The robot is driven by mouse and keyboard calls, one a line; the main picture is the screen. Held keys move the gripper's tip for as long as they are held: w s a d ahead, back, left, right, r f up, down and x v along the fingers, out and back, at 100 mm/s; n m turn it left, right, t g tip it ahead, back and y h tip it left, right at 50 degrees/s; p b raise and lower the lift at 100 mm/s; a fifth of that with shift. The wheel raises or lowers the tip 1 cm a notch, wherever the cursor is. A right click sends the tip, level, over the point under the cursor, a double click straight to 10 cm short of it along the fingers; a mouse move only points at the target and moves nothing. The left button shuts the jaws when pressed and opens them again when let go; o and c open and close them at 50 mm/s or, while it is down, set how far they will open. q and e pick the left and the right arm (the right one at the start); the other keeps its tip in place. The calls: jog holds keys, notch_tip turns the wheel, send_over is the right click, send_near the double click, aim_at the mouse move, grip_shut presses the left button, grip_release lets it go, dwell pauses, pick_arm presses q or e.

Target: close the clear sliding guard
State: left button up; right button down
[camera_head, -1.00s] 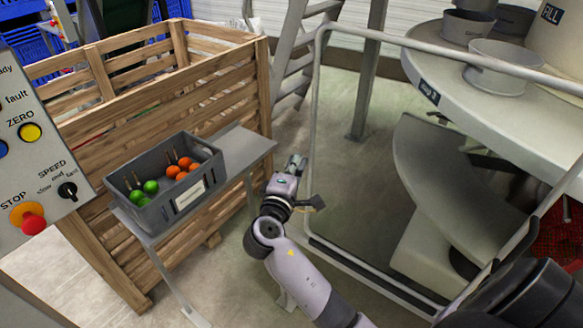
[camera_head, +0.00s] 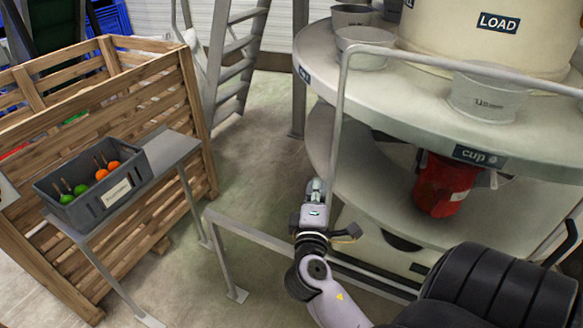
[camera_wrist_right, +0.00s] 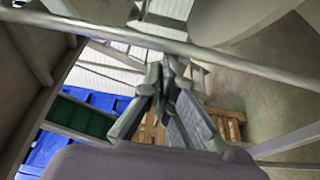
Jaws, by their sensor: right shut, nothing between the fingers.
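The clear sliding guard shows as a grey tube frame (camera_head: 337,135) around a see-through pane. Its upright stands in front of the round machine, and its top tube runs to the right edge. The tube also crosses the right wrist view (camera_wrist_right: 225,62). The guard's lower end is partly hidden by my right arm. My left gripper is out of view.
The round machine table (camera_head: 400,105) carries several cups. A grey bin (camera_head: 95,205) stands on a side shelf by a wooden crate (camera_head: 120,85). Open floor (camera_head: 245,150) lies between crate and machine.

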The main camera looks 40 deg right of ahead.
aim_at(333, 187)
jog(key=s, duration=0.1)
jog(key=s+d, duration=0.1)
jog(key=shift+s, duration=0.35)
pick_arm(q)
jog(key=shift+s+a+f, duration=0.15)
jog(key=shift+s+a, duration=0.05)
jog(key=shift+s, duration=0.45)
pick_arm(e)
jog(key=shift+s+d, duration=0.3)
jog(key=shift+s, duration=0.2)
jog(key=shift+f, duration=0.1)
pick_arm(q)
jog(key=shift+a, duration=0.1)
pick_arm(e)
jog(key=shift+w, duration=0.1)
